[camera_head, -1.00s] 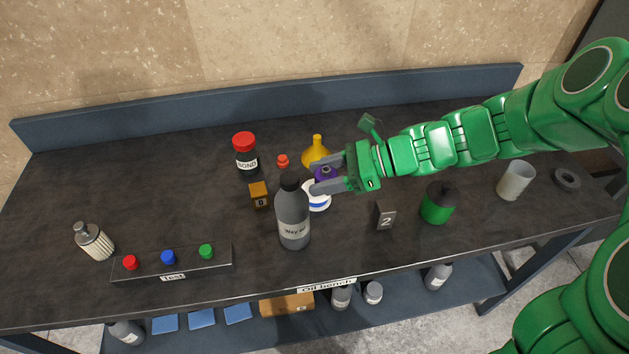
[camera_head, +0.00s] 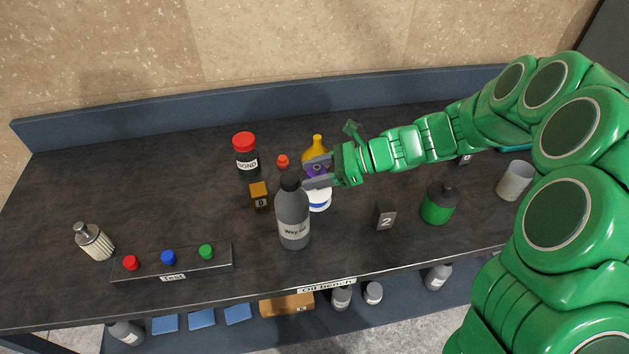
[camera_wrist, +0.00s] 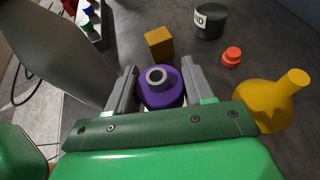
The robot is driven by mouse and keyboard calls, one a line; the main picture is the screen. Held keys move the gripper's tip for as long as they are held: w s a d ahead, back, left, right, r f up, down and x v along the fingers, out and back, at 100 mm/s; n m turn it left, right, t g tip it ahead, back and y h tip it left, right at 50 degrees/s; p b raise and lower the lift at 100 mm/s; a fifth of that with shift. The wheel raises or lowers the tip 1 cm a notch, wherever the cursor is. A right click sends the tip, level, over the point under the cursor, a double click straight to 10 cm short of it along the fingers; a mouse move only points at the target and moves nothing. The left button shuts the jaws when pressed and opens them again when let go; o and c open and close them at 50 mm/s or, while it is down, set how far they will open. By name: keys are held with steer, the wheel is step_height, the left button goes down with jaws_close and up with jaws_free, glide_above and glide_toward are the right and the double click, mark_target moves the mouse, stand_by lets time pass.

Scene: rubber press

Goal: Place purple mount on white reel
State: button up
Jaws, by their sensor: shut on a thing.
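The purple mount (camera_wrist: 158,94) is between the two fingers of my gripper (camera_wrist: 152,88) in the wrist view, with a grey ring on its top. My gripper (camera_head: 317,172) is shut on it. In the head view only a small part of the purple mount (camera_head: 317,169) shows between the fingers. The white reel (camera_head: 320,200) with a blue band stands on the bench just below and in front of the gripper. The fingers and a bottle hide part of it. Whether the mount touches the reel cannot be told.
A grey bottle (camera_head: 292,215) stands close in front, left of the reel. A yellow funnel (camera_head: 316,146), a red-capped part (camera_head: 283,161), a BOND jar (camera_head: 245,154) and an orange block (camera_head: 259,194) are nearby. A block marked 2 (camera_head: 385,216) and a green can (camera_head: 438,203) stand right.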

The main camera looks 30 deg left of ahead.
steer(key=shift+w+a+f, duration=0.1)
steer(key=shift+a+f, duration=0.05)
steer(key=shift+f, duration=1.55)
steer(key=o, duration=1.2)
steer(key=shift+f, duration=0.15)
steer(key=shift+w+d+r, duration=0.1)
steer(key=shift+d+r, duration=0.1)
steer(key=shift+r, duration=0.05)
steer(key=v, duration=1.1)
steer(key=shift+w+d+r, duration=0.1)
steer(key=shift+w+d, duration=0.05)
steer(key=shift+d, duration=0.1)
